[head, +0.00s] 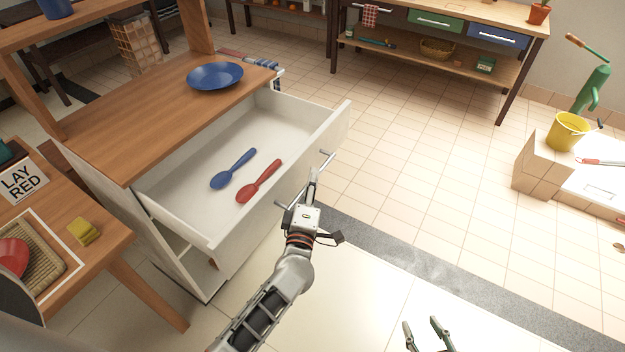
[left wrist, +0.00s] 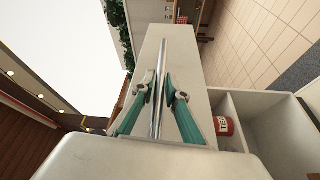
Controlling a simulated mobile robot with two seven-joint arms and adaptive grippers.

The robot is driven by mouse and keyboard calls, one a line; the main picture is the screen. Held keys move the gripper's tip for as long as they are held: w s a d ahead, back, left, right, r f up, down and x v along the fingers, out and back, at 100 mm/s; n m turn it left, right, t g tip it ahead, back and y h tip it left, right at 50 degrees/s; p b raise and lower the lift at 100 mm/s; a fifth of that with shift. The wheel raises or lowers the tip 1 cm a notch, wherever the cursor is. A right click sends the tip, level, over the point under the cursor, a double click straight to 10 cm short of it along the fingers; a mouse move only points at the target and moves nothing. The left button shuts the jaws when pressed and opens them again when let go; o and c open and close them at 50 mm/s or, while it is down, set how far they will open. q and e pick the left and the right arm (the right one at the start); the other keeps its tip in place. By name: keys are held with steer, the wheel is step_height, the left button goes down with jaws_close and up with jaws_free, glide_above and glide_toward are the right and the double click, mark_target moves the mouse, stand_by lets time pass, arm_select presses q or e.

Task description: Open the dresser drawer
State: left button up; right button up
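The white dresser drawer (head: 262,128) is pulled far out from under the wooden top (head: 150,112). A blue spoon (head: 233,170) and a red spoon (head: 259,182) lie inside it. A metal bar handle (head: 326,160) runs along the drawer's front. My left gripper (head: 313,180) is at the middle of this handle. In the left wrist view, the teal fingers of my left gripper (left wrist: 161,88) are closed in on both sides of the bar (left wrist: 162,60). My right gripper (head: 428,335) is at the bottom edge of the head view, its fingers apart and empty.
A blue plate (head: 215,76) sits on the dresser top. A side table at left holds a yellow sponge (head: 83,232) and a tray (head: 62,278). A yellow bucket (head: 568,132) stands at right. The tiled floor before the drawer is clear. A red can (left wrist: 223,126) shows in a lower compartment.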

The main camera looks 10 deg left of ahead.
arm_select(q)
steer(key=shift+o, duration=0.5)
steer(key=shift+s, duration=0.1)
steer(key=shift+s+f, duration=0.1)
steer(key=shift+s, duration=0.3)
steer(key=s, duration=1.1)
steer(key=shift+d+f, duration=0.2)
steer(key=shift+f, duration=0.15)
